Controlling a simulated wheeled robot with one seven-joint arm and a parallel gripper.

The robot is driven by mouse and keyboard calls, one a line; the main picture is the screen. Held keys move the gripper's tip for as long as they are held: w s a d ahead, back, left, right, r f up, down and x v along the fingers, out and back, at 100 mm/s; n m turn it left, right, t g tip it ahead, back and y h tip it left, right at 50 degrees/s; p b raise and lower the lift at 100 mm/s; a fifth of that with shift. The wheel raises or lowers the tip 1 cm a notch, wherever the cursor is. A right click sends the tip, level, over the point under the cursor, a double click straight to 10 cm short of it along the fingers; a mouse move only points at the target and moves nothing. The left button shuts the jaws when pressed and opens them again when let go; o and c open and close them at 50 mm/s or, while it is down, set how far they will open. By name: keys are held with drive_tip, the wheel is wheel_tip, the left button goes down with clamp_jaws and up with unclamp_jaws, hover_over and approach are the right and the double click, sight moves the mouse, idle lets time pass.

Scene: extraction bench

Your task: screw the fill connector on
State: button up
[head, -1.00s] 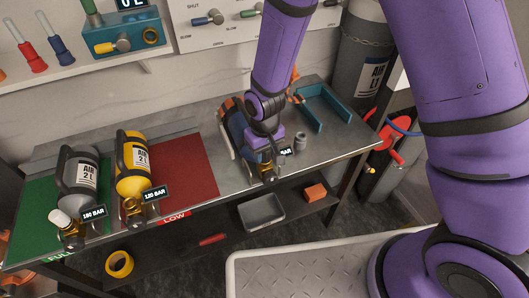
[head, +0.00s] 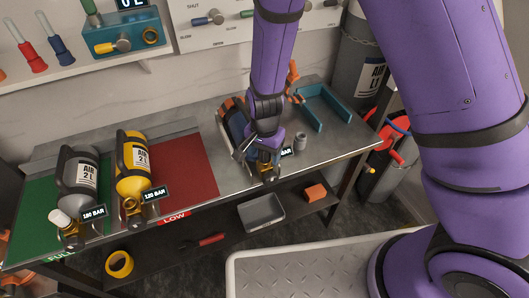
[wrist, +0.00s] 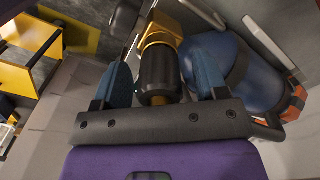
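A blue cylinder (wrist: 235,70) lies on the bench at the right end, largely behind my wrist in the head view. Its brass valve (wrist: 162,32) shows in the wrist view, with a dark ribbed sleeve (wrist: 158,70) in line with it; I cannot tell for sure whether this sleeve is the fill connector or a valve knob. My gripper (wrist: 161,85) has its two teal fingers on either side of the sleeve, with a narrow gap at each side, so it looks open. In the head view my gripper (head: 260,150) is at the valve end, its fingertips partly hidden.
A yellow cylinder (head: 134,172) and a grey cylinder (head: 80,177) lie to the left near red (head: 195,170) and green (head: 30,215) mats. A small grey cylindrical part (head: 301,141) and a teal bracket (head: 323,107) are to the right. A grey tray (head: 262,213) sits below.

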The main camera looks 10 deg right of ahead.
drive_tip(key=n, duration=0.7)
drive_tip(key=shift+n, duration=0.4)
drive_tip(key=n, duration=0.3)
drive_tip(key=shift+n, duration=0.4)
drive_tip(key=n, duration=0.3)
drive_tip(key=shift+n, duration=0.3)
drive_tip(key=n, duration=1.2)
drive_tip(key=shift+n, duration=0.3)
drive_tip(key=shift+c, duration=0.2)
